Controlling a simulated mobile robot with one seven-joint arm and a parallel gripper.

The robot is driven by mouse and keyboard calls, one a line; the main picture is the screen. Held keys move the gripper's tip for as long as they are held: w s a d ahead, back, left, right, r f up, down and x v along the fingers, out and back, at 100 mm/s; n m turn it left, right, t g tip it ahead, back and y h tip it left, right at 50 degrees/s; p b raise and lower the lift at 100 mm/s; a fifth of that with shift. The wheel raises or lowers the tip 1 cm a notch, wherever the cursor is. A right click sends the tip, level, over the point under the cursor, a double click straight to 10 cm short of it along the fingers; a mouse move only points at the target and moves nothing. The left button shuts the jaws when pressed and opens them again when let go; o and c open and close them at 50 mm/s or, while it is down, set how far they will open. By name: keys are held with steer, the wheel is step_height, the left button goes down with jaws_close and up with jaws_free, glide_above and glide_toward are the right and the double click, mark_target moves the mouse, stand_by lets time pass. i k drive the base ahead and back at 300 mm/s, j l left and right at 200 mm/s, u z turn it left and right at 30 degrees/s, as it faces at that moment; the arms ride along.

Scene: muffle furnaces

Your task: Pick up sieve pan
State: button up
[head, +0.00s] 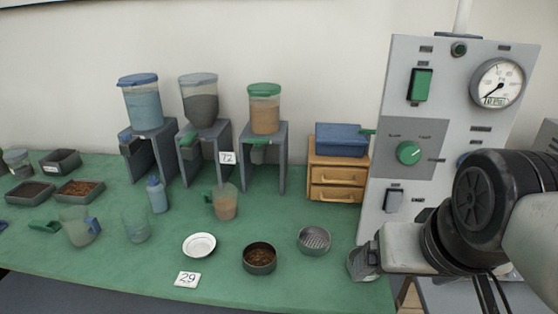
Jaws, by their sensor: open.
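A round grey metal pan (314,240) with a ribbed or mesh-like inside sits on the green table toward its front right; it looks like the sieve pan and appears empty. A similar round dark pan (259,270) with brown grains in it stands to its left, apart from it. My gripper (362,263) is at the right end of the table, right of and a little nearer than the grey pan. It is open, seen from the side, and nothing shows in it. It does not touch the pan.
A white dish (199,245) and a "29" card (187,279) lie left of the pans. Beakers, a bottle (157,194) and a jug (225,203) stand farther left. Dispensers (264,130) and a wooden drawer box (337,175) line the back. A control panel (405,120) rises at right.

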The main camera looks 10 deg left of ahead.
mark_target(259, 257)
steer(key=k+j+u, duration=0.1)
steer(key=u, duration=0.7)
steer(key=k+j+u, duration=0.1)
steer(key=u, duration=0.3)
steer(key=j+u, duration=0.25)
steer(key=u, duration=0.2)
